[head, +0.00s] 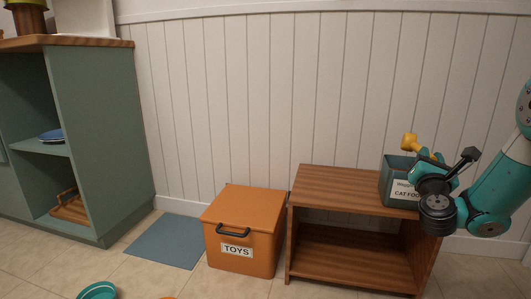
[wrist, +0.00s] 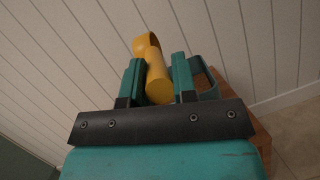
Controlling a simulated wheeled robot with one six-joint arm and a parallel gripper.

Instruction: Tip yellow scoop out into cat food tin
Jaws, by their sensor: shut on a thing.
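The yellow scoop (head: 409,142) is at my gripper, above the cat food tin. My gripper (head: 430,162) is shut on the scoop; in the wrist view the scoop (wrist: 153,68) sits between the two teal fingers of the gripper (wrist: 158,82). The cat food tin (head: 392,182) is grey-green with a white label and stands on the right end of a wooden shelf unit. My gripper and arm cover its right side. In the wrist view a grey-green rim (wrist: 207,80), likely the tin's, shows behind the right finger. I cannot see what the scoop or tin holds.
The wooden shelf unit (head: 335,184) has a bare top left of the tin. An orange toys box (head: 243,230) stands left of it, beside a blue-grey mat (head: 166,241). A green cabinet (head: 100,140) is at the far left. A teal bowl (head: 97,291) lies on the floor in front.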

